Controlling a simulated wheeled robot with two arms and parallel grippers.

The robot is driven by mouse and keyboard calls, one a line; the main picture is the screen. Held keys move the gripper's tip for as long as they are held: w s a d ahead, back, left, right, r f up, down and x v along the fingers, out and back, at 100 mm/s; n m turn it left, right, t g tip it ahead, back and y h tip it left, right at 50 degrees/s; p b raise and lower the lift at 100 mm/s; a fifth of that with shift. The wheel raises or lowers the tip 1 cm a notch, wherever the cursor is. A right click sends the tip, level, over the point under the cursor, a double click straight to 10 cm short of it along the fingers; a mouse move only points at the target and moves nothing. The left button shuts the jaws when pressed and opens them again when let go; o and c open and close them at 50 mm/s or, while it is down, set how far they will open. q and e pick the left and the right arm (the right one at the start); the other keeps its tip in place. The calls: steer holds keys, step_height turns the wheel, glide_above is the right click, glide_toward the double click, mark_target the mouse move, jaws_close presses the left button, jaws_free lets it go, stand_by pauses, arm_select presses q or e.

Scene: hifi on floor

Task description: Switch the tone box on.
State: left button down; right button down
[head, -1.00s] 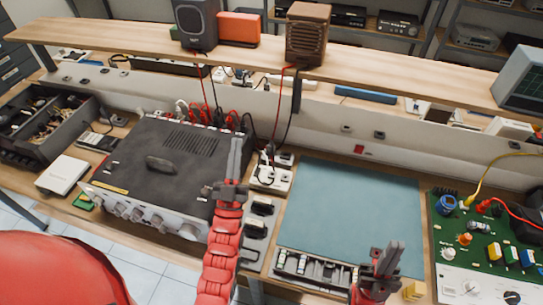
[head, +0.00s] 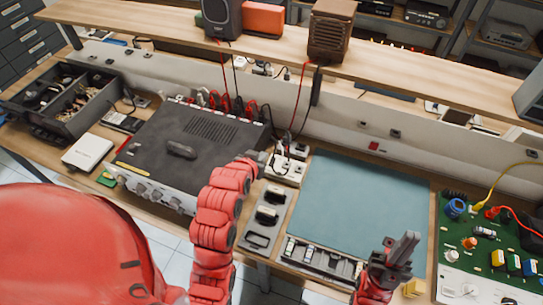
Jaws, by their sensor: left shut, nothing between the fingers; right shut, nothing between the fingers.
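No label that I can read says which item is the tone box. A large dark amplifier-like unit (head: 165,135) with silver knobs along its front edge sits on the bench, left of centre. My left gripper (head: 260,157) is at the unit's right rear edge, pointing away from me; it is small and partly hidden by its own red arm, and holds nothing I can see. My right gripper (head: 408,246) is shut and empty, above the front edge of the teal mat (head: 360,195). A green circuit board with a white knob panel (head: 480,245) lies at the right.
A black parts tray (head: 60,100) and a white box (head: 88,152) are at the left. Power sockets (head: 287,168) with cables stand behind a grey tool holder (head: 265,225). A speaker (head: 222,18), an orange box (head: 263,20) and a brown box (head: 331,30) sit on the shelf. The mat is clear.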

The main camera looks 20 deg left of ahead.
arm_select(q)
steer(key=shift+s+f, duration=0.2)
steer(key=shift+s, duration=0.1)
steer(key=shift+d, duration=0.1)
